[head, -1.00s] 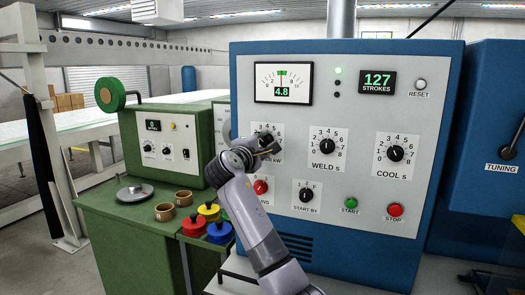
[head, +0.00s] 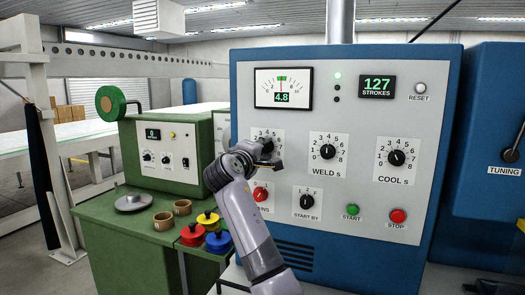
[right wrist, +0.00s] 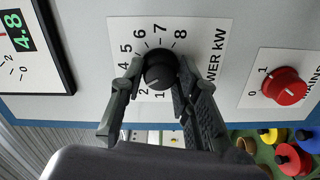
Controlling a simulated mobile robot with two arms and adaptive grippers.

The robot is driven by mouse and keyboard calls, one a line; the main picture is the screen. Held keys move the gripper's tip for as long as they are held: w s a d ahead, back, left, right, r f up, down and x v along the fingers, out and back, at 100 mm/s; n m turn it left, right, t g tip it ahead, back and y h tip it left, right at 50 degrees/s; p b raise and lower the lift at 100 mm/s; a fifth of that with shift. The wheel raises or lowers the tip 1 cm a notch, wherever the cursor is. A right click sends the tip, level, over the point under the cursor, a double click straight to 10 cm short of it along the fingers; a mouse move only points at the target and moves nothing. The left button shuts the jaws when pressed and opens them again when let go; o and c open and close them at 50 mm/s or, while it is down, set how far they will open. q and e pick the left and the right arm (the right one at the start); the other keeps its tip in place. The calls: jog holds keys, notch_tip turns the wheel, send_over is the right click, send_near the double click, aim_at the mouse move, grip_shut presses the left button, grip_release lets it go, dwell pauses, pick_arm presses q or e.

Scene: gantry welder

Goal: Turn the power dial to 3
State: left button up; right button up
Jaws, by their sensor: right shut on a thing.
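The power dial is a black knob on a white scale plate marked POWER kW; in the right wrist view the knob (right wrist: 158,72) sits between my fingers. The plate lies sideways there, with several numbers showing and the lowest partly hidden. A small pale mark shows on the knob, but I cannot tell which number it points at. In the head view the power scale (head: 266,133) is largely covered by my right gripper (head: 268,153). That gripper (right wrist: 155,85) is shut on the knob from both sides. My left gripper is out of view.
The meter (head: 283,87) reads 4.8. The red mains knob (head: 261,194) is just below the power dial. The weld dial (head: 327,151) and cool dial (head: 396,157) are to the right.

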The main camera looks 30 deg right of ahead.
jog(key=shift+f, duration=0.2)
jog(key=o, duration=1.2)
jog(key=shift+r, duration=0.15)
jog(key=shift+c, duration=0.2)
jog(key=v, duration=1.2)
